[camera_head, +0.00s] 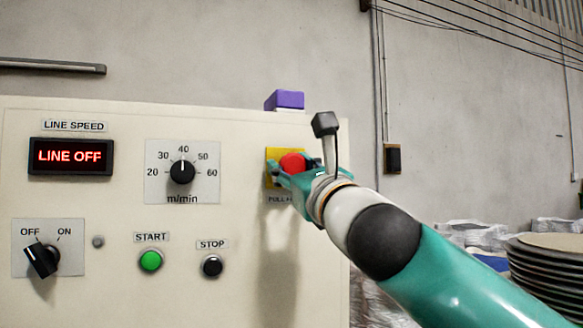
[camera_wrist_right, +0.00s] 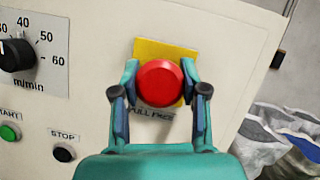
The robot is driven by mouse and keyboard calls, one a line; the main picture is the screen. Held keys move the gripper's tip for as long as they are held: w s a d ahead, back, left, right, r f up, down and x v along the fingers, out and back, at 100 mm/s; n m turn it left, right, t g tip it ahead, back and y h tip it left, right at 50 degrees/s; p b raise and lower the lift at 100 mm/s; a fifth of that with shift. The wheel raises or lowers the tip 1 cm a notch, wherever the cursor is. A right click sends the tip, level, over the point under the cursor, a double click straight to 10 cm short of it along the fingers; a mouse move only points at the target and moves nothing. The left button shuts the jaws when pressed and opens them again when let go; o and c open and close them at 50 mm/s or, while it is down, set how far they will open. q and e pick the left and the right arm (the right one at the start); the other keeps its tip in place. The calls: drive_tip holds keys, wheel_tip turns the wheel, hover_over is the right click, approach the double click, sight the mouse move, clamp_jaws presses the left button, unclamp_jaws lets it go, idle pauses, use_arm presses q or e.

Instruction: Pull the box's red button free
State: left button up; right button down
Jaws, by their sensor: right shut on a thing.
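The red button (camera_head: 292,163) sits on a yellow plate (camera_head: 270,156) at the right side of the cream control box (camera_head: 110,205). In the right wrist view, the red button (camera_wrist_right: 160,83) is round, with the yellow plate (camera_wrist_right: 150,48) behind it and a partly covered label below. My right gripper (camera_head: 281,170) is at the button, with one teal finger on each side. In the right wrist view, my right gripper (camera_wrist_right: 160,82) is shut on the button. My left gripper is not in view.
The box also carries a lit LINE OFF display (camera_head: 71,156), a speed dial (camera_head: 181,172), an OFF/ON switch (camera_head: 42,259), a green START button (camera_head: 150,260) and a black STOP button (camera_head: 212,265). A purple block (camera_head: 285,100) is at the box's top edge. Stacked discs (camera_head: 545,265) stand at right.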

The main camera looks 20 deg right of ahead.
drive_tip(key=shift+s, duration=0.45)
drive_tip(key=shift+f, duration=0.1)
drive_tip(key=c, duration=0.8)
unclamp_jaws()
drive_tip(key=shift+o, duration=1.1)
drive_tip(key=shift+s, duration=0.2)
drive_tip(key=shift+w, duration=0.1)
